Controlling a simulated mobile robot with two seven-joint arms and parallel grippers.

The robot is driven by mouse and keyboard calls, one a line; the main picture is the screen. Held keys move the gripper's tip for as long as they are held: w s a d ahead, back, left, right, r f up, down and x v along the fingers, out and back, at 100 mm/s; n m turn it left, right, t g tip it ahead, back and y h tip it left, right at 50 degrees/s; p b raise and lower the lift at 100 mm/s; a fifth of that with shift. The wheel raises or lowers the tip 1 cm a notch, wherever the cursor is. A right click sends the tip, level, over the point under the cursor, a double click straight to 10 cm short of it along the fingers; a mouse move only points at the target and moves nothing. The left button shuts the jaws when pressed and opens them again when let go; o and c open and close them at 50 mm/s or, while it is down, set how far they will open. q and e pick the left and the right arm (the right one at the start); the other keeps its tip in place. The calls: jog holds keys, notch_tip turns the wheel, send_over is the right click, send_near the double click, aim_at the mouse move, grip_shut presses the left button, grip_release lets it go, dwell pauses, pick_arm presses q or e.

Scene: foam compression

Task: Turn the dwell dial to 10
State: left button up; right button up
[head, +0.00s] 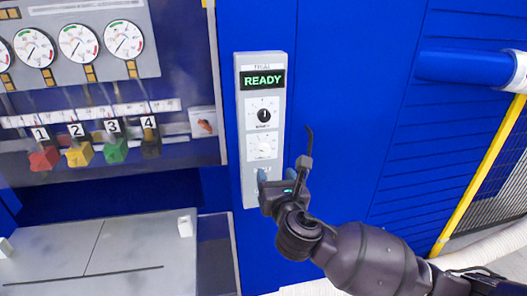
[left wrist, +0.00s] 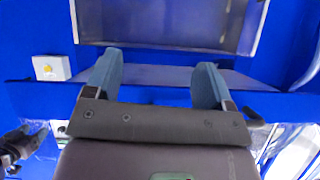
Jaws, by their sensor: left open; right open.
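A narrow grey control panel (head: 250,180) stands upright on the blue wall in the head view, with a lit green READY display (head: 263,80). Below it is an upper dial with a black knob (head: 264,115), then a lower, pale dial (head: 262,148). Their labels and scale numbers are too small to read, so I cannot tell which is the dwell dial. My right gripper (head: 276,177) is open and empty, just below the lower dial, covering the panel's lower part. I cannot tell whether it touches the panel. My left gripper (left wrist: 157,82) is open and empty in the left wrist view.
Left of the panel are several round gauges (head: 78,43) above numbered coloured handles (head: 79,156). A grey table (head: 100,265) lies below. At right are a blue roller (head: 465,67) and a yellow rail (head: 485,170). A small white box (left wrist: 51,68) shows in the left wrist view.

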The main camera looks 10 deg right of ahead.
aim_at(265, 151)
jog(key=w, duration=1.1)
jog(key=c, duration=0.9)
